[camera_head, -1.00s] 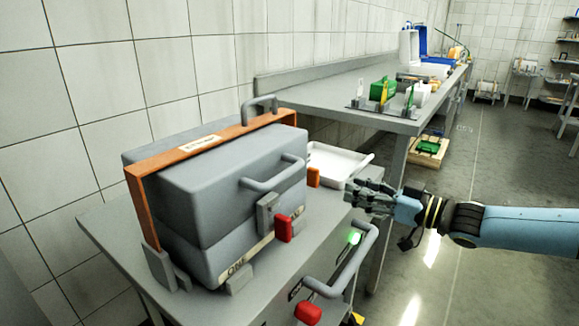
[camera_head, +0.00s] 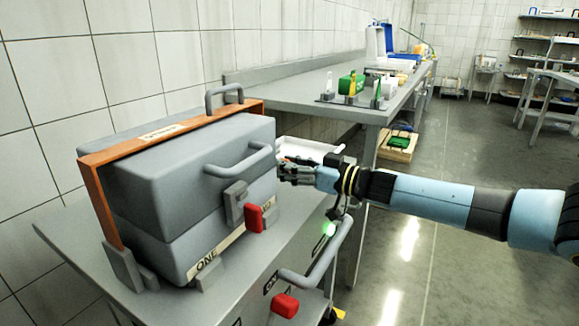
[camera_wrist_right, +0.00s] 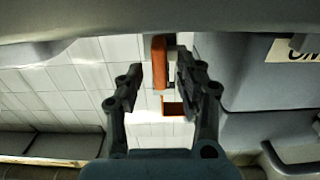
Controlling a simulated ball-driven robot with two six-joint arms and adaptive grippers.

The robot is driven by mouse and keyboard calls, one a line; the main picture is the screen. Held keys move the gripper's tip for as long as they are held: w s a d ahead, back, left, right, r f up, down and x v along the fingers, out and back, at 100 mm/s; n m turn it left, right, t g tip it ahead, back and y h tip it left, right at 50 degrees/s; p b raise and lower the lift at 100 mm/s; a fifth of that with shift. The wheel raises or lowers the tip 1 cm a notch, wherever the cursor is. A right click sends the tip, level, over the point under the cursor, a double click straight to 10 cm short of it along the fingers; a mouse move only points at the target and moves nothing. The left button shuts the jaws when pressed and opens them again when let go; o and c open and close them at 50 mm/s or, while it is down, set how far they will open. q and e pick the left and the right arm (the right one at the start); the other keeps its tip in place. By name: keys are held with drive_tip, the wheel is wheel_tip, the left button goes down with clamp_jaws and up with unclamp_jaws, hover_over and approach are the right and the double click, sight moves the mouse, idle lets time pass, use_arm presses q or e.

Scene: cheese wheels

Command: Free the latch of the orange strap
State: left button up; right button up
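A grey box (camera_head: 190,170) labelled ONE stands on a grey cart. An orange strap (camera_head: 140,140) runs over its top and down its left end. My right gripper (camera_head: 283,170) is at the box's right end. In the right wrist view my right gripper (camera_wrist_right: 157,88) has its fingers apart. Beyond and between them show a strip of the orange strap (camera_wrist_right: 158,62) and a small orange piece (camera_wrist_right: 173,107), probably the latch. They look apart from the fingers. In the head view the gripper hides that piece. My left gripper is not in view.
The box has grey handles (camera_head: 240,160) and a red tab (camera_head: 253,218) on its front. The cart (camera_head: 70,235) has a green light (camera_head: 329,229) and a red-ended handle (camera_head: 285,305). A white tray (camera_head: 305,147) lies behind my gripper. A long bench (camera_head: 300,90) runs along the wall.

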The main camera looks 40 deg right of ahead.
clamp_jaws()
drive_tip(key=shift+n, duration=0.4)
drive_tip(key=shift+a+n+p, duration=0.15)
drive_tip(key=shift+n+p, duration=0.15)
drive_tip(key=shift+n, duration=0.7)
drive_tip(key=n, duration=0.3)
drive_tip(key=shift+s+a+f+n, duration=0.1)
drive_tip(key=shift+a+n, duration=0.1)
drive_tip(key=shift+n, duration=0.1)
drive_tip(key=n, duration=0.5)
drive_tip(key=shift+s+a+f, duration=0.1)
drive_tip(key=shift+a+f, duration=0.1)
drive_tip(key=shift+f, duration=0.05)
drive_tip(key=n, duration=0.6)
drive_tip(key=shift+f+b, duration=0.3)
drive_tip(key=shift+f, duration=0.05)
drive_tip(key=shift+n, duration=0.4)
